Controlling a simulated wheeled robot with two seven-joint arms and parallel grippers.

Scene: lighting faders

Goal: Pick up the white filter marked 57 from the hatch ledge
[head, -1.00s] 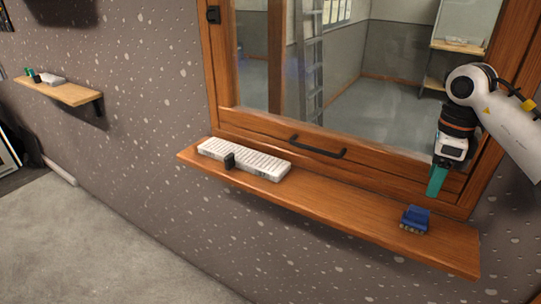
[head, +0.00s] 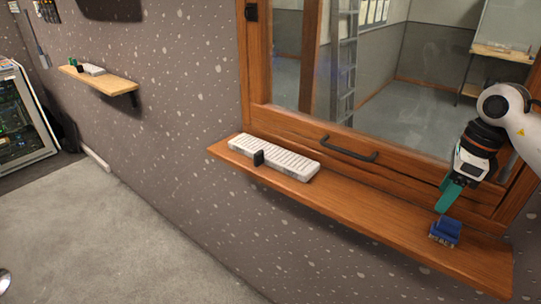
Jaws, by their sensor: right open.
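A long white slatted block (head: 275,157), perhaps the filter, lies on the left part of the wooden hatch ledge (head: 365,211). No number can be read on it at this size. A small black piece (head: 259,158) stands at its front side. My right gripper (head: 446,202), with green fingers, hangs over the right part of the ledge, just above and beside a blue block (head: 446,231). It is open and far to the right of the white block. My left gripper does not show.
The hatch window frame with a dark handle (head: 349,149) rises behind the ledge. A small wall shelf (head: 105,82) with a white item and small green and black things is at the far left.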

